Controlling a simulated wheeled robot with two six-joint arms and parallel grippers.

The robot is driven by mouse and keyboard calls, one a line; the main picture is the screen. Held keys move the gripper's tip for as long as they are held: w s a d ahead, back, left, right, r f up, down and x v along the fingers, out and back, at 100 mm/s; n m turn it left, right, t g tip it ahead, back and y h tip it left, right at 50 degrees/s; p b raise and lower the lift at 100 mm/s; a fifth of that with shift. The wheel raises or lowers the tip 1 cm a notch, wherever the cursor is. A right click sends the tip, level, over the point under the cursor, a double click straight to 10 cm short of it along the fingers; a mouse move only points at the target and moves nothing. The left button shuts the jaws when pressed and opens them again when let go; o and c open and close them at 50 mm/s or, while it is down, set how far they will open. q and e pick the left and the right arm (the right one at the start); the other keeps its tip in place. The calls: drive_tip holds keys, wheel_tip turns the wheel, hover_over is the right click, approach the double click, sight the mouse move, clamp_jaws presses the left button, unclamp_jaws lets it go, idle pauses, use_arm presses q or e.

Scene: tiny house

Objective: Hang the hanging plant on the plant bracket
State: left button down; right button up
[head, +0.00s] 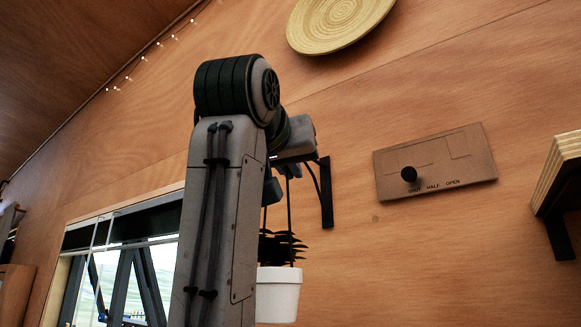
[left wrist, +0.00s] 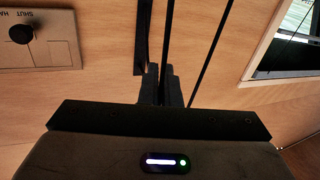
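The hanging plant (head: 278,290) is a white pot with dark leaves, hanging upright on thin dark cords in the head view, partly behind my left arm. The black plant bracket (head: 326,192) is on the wood wall just right of the cords; a dark strip of it (left wrist: 141,38) shows in the left wrist view. My left gripper (head: 292,170) is at the top of the cords, close beside the bracket. In the left wrist view its fingers (left wrist: 162,85) are close together where the cords (left wrist: 209,52) converge. Whether the hanger touches the bracket is hidden. My right gripper is out of view.
A wall panel (head: 436,164) with a black knob is right of the bracket. A round woven plate (head: 338,22) hangs above. A shelf (head: 558,185) juts in at the right edge. A window (head: 130,275) is at lower left, and string lights (head: 150,55) run along the ceiling edge.

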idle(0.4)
use_arm(q)
drive_tip(key=c, duration=1.6)
unclamp_jaws()
drive_tip(key=shift+o, duration=0.2)
